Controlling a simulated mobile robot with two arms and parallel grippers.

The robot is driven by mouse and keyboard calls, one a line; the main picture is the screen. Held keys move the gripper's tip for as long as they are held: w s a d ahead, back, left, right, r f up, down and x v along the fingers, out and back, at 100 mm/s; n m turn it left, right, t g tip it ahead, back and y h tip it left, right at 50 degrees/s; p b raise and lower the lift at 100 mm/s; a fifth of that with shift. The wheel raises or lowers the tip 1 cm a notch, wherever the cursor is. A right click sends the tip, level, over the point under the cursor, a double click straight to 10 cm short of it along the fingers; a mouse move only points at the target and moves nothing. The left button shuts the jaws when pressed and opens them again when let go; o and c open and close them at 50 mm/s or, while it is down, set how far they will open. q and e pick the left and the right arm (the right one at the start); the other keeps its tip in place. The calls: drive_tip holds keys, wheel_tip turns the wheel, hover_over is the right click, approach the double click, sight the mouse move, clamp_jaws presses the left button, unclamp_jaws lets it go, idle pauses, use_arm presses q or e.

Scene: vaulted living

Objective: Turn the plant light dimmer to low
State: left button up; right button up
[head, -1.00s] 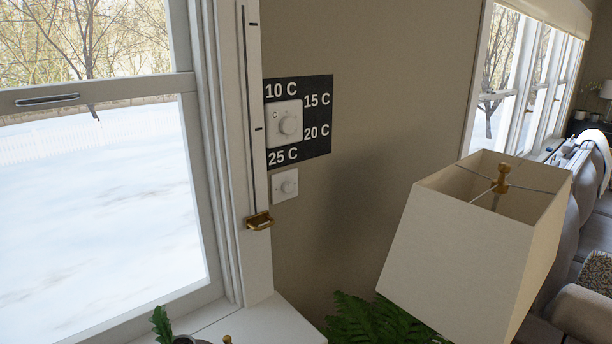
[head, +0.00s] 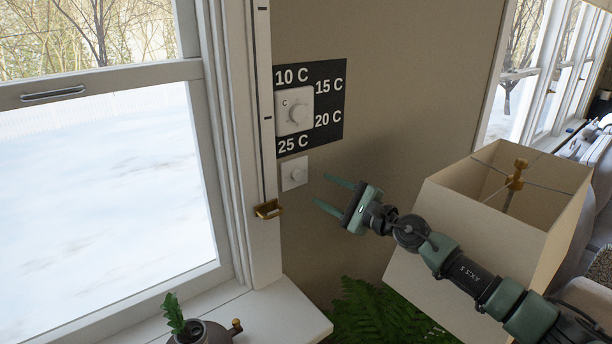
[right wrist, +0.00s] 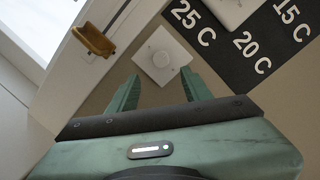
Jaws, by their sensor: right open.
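A small white wall plate with a round knob (head: 295,173), which looks like the dimmer, is on the beige wall below a black temperature panel. It also shows in the right wrist view (right wrist: 162,57), just beyond my fingertips. I cannot read any mark on its knob. My right gripper (head: 322,189) is open and empty, to the right of the plate and slightly lower, fingers pointing left towards it. In the right wrist view its two fingers (right wrist: 160,76) are spread apart, and the knob lies ahead between their lines, apart from them. My left gripper is not in view.
A larger white thermostat dial (head: 295,111) sits above on the black panel (head: 328,104). A brass handle (head: 268,208) on a slotted strip stands left. A lampshade (head: 450,215) is close behind my right arm. A fern (head: 375,315) and a teapot-like pot (head: 203,334) are below.

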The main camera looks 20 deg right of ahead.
sight(300, 177)
drive_tip(key=shift+n, duration=0.3)
drive_tip(key=b+x, duration=0.1)
drive_tip(key=x, duration=0.5)
drive_tip(key=shift+w+a+r, duration=0.1)
drive_tip(key=shift+w+a, duration=0.1)
drive_tip(key=shift+w, duration=0.15)
drive_tip(key=shift+w+a+r, duration=0.1)
drive_tip(key=shift+w+a, duration=0.2)
drive_tip(key=shift+w, duration=0.15)
clamp_jaws()
